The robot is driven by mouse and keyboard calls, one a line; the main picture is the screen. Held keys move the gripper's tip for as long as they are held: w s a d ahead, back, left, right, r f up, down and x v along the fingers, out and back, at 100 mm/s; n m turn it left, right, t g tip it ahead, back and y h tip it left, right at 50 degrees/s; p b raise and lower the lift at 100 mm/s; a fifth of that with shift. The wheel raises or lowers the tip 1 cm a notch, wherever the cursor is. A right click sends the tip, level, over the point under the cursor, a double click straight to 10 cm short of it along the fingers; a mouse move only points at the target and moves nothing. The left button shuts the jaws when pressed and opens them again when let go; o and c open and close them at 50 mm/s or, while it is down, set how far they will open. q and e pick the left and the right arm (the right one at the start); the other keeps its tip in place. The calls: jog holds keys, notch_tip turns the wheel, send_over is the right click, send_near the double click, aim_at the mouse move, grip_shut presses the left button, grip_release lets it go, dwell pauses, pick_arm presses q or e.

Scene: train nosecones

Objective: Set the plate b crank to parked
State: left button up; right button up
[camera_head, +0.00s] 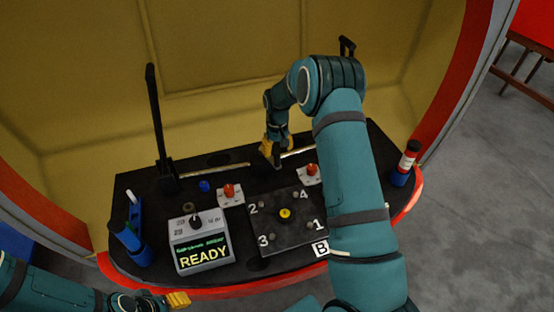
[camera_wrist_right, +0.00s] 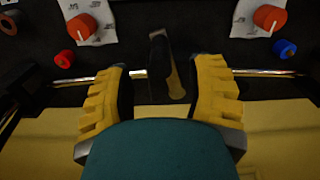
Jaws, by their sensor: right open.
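Plate B (camera_head: 285,220) is a dark square plate with corners numbered 1 to 4, a yellow hub and a "B" label (camera_head: 320,248). I cannot clearly make out which part is its crank. My right gripper (camera_head: 274,148) is over the console's back edge, behind the plate. In the right wrist view its yellow fingers (camera_wrist_right: 160,95) are wide apart. A short dark upright piece (camera_wrist_right: 165,65) shows between them, with a gap on both sides. My left gripper (camera_head: 178,300) is at the bottom left, partly cut off, away from the plate.
A tall black lever (camera_head: 154,115) stands at the left. Red knobs (camera_head: 229,190) (camera_head: 311,170) sit on white cards. A grey box (camera_head: 203,242) displays "READY". Blue holders stand at the left (camera_head: 135,235) and right (camera_head: 400,178). A metal rail (camera_wrist_right: 250,73) runs along the back edge.

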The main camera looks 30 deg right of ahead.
jog(key=shift+f+b, duration=0.3)
jog(key=shift+f, duration=2.05)
grip_shut()
